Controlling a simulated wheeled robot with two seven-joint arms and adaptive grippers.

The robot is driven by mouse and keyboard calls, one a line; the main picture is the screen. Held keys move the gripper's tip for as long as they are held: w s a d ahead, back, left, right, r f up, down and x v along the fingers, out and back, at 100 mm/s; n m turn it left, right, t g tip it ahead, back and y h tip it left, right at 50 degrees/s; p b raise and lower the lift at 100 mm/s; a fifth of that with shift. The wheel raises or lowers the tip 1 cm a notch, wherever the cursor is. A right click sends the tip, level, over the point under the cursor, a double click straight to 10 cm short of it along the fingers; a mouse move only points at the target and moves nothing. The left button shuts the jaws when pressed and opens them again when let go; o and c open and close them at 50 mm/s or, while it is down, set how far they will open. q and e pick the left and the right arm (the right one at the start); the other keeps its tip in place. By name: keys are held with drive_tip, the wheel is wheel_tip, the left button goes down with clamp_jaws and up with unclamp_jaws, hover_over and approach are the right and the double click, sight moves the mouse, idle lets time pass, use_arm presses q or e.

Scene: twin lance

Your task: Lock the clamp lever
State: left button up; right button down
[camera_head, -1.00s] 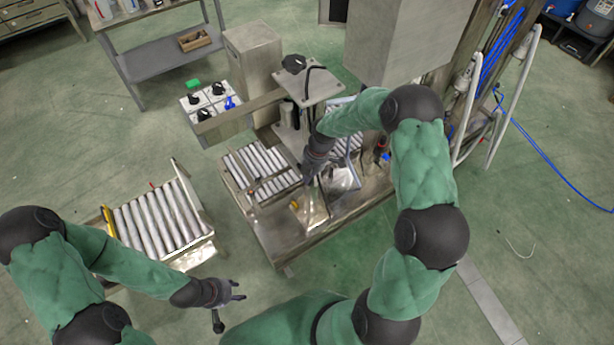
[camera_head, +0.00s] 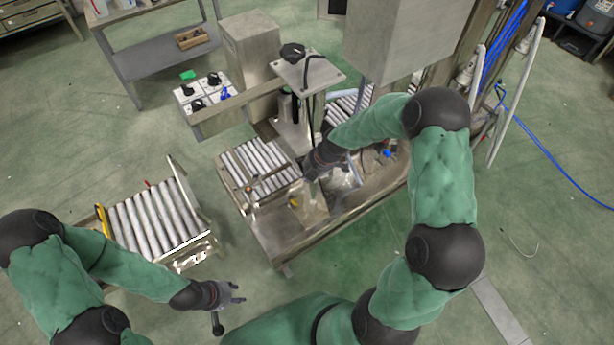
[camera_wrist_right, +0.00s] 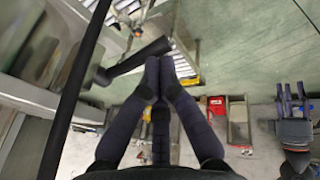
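In the right wrist view, a dark lever-like bar with a rounded end (camera_wrist_right: 133,62) lies beside the fingertips, partly behind the left finger; I cannot tell whether it is the clamp lever or how far it is turned. My right gripper (camera_wrist_right: 159,62) has its fingertips drawn close together, with nothing visible between them. In the head view my right gripper (camera_head: 310,176) is low beside the metal post of the station, and its fingers are hard to make out. My left gripper (camera_head: 238,292) is open and empty over the floor at the bottom centre.
A metal station with rollers (camera_head: 262,160) surrounds the right gripper. A plate with a black knob (camera_head: 292,52) stands above it, with a black cable hanging down. A roller cart (camera_head: 155,218) is at left. Open floor lies between cart and station.

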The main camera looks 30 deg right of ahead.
use_arm(q)
wheel_tip(320, 180, down, 13)
drive_tip(key=b, duration=1.2)
use_arm(e)
drive_tip(key=w+f, duration=0.3)
drive_tip(key=f, duration=0.4)
drive_tip(key=shift+w+a+f, duration=0.2)
drive_tip(key=shift+w, duration=0.05)
use_arm(q)
drive_tip(key=shift+f, duration=0.15)
use_arm(e)
drive_tip(key=shift+w, duration=0.1)
drive_tip(key=shift+a, duration=0.1)
